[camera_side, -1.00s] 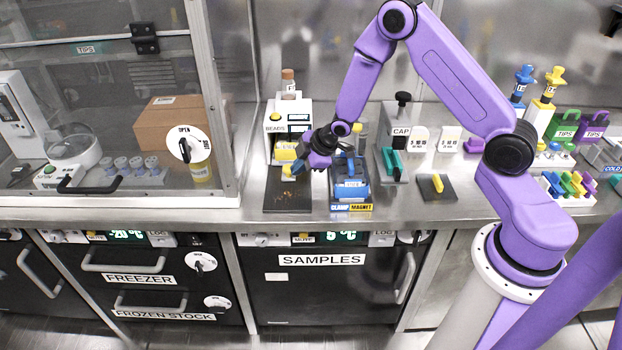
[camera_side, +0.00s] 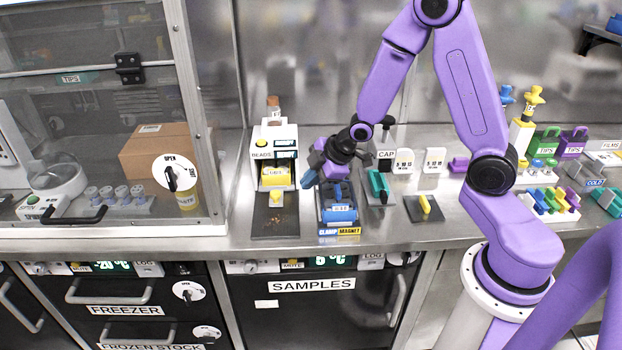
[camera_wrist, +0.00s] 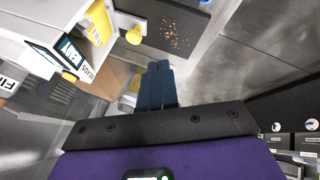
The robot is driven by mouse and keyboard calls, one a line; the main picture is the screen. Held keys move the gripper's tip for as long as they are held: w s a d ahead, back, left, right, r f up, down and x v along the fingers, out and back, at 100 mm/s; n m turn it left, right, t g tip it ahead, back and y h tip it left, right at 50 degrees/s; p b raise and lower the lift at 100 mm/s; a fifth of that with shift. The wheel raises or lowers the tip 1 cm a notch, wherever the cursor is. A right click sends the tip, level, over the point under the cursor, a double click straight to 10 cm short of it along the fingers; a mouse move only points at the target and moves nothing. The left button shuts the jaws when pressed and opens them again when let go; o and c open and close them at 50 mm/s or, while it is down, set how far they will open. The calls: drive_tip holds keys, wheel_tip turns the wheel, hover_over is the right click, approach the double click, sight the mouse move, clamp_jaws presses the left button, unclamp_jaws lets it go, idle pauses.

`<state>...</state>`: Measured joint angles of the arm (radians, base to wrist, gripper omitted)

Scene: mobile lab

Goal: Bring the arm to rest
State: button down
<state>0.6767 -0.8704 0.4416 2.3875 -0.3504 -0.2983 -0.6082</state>
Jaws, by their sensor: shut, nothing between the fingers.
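My gripper (camera_side: 309,180) hangs from the purple arm above the bench, between the beads dispenser (camera_side: 276,165) and the blue magnet rack (camera_side: 338,208). Its dark blue fingers are shut together with nothing between them. In the wrist view the closed fingers (camera_wrist: 157,88) point toward the bench, apart from everything. The beads dispenser (camera_wrist: 75,55) shows at the upper left there, with a yellow knob beside it. In the side view my gripper overlaps the rear of the magnet rack, and I cannot tell the exact height between them.
A dark mat (camera_side: 275,227) with brown crumbs lies before the dispenser. A cap station (camera_side: 379,186) and a small plate with a yellow handle (camera_side: 424,208) stand right of the rack. A glass-fronted cabinet (camera_side: 95,75) stands left. The bench's front strip is clear.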

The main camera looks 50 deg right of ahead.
drive_tip(key=s+a+r+g, duration=0.2)
drive_tip(key=s+a+r, duration=0.1)
drive_tip(key=s, duration=0.4)
drive_tip(key=s+a+r+g, duration=0.1)
drive_tip(key=s+a+r, duration=0.3)
drive_tip(key=s, duration=0.3)
drive_tip(key=s+d+r+g+h, duration=0.2)
drive_tip(key=s+r+g, duration=0.1)
drive_tip(key=s, duration=1.2)
drive_tip(key=shift+s+d+r+m, duration=0.15)
drive_tip(key=shift+s+r+m, duration=0.25)
drive_tip(key=shift+r, duration=0.15)
